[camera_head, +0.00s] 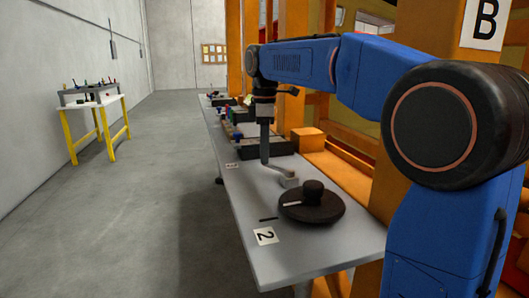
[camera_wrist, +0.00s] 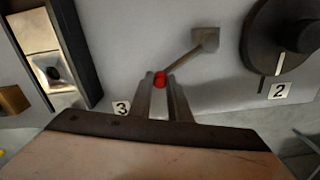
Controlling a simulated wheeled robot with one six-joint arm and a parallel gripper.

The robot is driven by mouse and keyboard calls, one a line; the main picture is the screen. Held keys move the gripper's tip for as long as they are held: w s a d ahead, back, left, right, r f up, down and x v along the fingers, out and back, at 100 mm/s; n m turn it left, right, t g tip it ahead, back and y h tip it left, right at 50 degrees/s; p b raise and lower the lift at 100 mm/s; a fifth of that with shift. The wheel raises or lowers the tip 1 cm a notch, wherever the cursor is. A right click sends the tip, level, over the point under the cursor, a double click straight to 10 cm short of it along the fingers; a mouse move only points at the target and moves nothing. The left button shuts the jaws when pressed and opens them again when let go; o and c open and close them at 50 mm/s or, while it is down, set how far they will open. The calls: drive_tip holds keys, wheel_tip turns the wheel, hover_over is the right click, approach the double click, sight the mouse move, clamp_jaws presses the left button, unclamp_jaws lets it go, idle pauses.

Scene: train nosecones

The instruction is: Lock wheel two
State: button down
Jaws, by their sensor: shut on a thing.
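Wheel two is a dark round disc with a raised hub (camera_head: 312,207) on the grey bench, beside the "2" label (camera_head: 265,236). It also shows at the upper right of the wrist view (camera_wrist: 262,35), with a white mark on it. A short dark line (camera_head: 268,219) lies on the bench near its rim. A lever arm (camera_wrist: 185,62) runs from a square grey block (camera_wrist: 206,38) to a red knob (camera_wrist: 160,79). The block (camera_head: 290,180) stands just behind the wheel in the head view. My gripper (camera_head: 264,160) is shut on the red knob, its fingers (camera_wrist: 160,85) on both sides.
The "3" label (camera_wrist: 121,108) and a dark-framed tray (camera_wrist: 75,50) lie left in the wrist view. Colourful items (camera_head: 233,132) stand farther along the bench (camera_head: 300,262). Orange structure borders the right side. A yellow-legged table (camera_head: 97,100) stands far left; the floor between is clear.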

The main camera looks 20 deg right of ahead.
drive_tip(key=shift+s+a, duration=0.1)
drive_tip(key=shift+a, duration=0.05)
drive_tip(key=n, duration=0.1)
drive_tip(key=s+a+n, duration=0.1)
drive_tip(key=shift+s+a+n, duration=0.1)
drive_tip(key=shift+a+n, duration=0.2)
drive_tip(key=shift+n, duration=0.1)
drive_tip(key=s+a+n, duration=0.1)
drive_tip(key=s+n, duration=0.1)
drive_tip(key=n, duration=0.1)
drive_tip(key=shift+s+a, duration=0.15)
drive_tip(key=shift+a, duration=0.25)
drive_tip(key=s+n, duration=0.2)
drive_tip(key=n, duration=0.1)
drive_tip(key=shift+a, duration=0.4)
drive_tip(key=shift+s+a+n, duration=0.15)
drive_tip(key=shift+s+n, duration=1.15)
drive_tip(key=shift+n, duration=0.4)
drive_tip(key=c, duration=1.6)
unclamp_jaws()
drive_tip(key=shift+c, duration=0.2)
